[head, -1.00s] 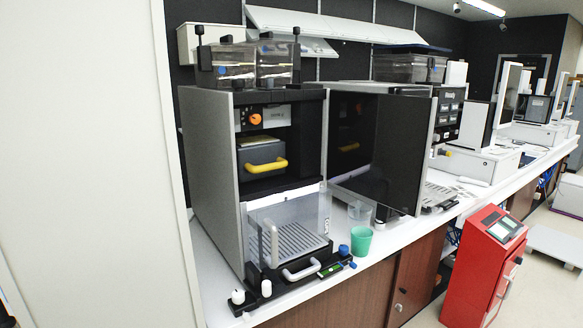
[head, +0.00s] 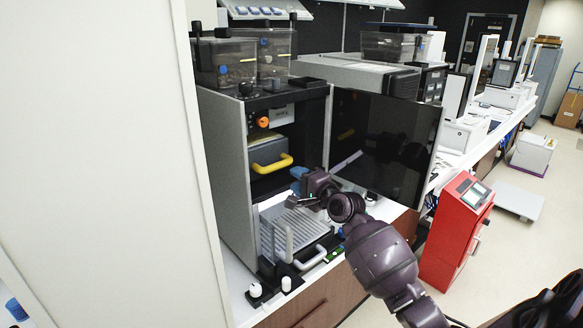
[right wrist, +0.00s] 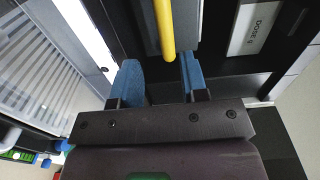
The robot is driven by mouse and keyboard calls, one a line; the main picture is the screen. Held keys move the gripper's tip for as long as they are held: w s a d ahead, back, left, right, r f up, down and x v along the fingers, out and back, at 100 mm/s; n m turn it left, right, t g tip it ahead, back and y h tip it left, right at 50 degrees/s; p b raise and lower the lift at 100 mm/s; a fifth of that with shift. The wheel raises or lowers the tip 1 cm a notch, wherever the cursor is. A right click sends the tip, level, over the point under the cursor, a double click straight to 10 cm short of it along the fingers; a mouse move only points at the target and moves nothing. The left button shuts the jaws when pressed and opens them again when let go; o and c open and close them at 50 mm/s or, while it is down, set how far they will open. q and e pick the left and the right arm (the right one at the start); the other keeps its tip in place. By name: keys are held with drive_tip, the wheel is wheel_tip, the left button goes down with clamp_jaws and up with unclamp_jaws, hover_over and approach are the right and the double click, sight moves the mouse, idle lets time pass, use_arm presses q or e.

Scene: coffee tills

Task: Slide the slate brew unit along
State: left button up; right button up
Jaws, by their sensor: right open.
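The slate brew unit (head: 263,148) is a grey-blue box inside the open coffee machine, with a yellow handle (head: 272,164) on its front. My right gripper (head: 298,178) is just right of and slightly below the handle in the head view, in front of the machine. In the right wrist view its blue fingers are apart, and the yellow handle (right wrist: 163,28) shows between and beyond their tips. I cannot tell whether they touch it. The gripper is open and holds nothing visible. My left gripper is not in view.
Two clear hoppers (head: 227,65) top the machine. A red cabinet (head: 455,230) stands on the floor at the right.

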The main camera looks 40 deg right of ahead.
sight(280, 167)
drive_tip(key=shift+w+r, duration=0.2)
drive_tip(key=shift+r, duration=0.1)
drive_tip(key=w+b, duration=0.3)
drive_tip(key=w, duration=0.3)
drive_tip(key=shift+w+a, duration=0.2)
drive_tip(key=shift+w+f+b, duration=0.1)
drive_tip(key=shift+w+b, duration=0.3)
drive_tip(key=shift+w, duration=0.25)
drive_tip(key=shift+s, duration=0.1)
drive_tip(key=c, duration=0.7)
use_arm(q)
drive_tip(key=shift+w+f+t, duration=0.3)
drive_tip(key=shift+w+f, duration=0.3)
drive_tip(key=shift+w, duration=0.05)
use_arm(e)
drive_tip(key=shift+s, duration=0.1)
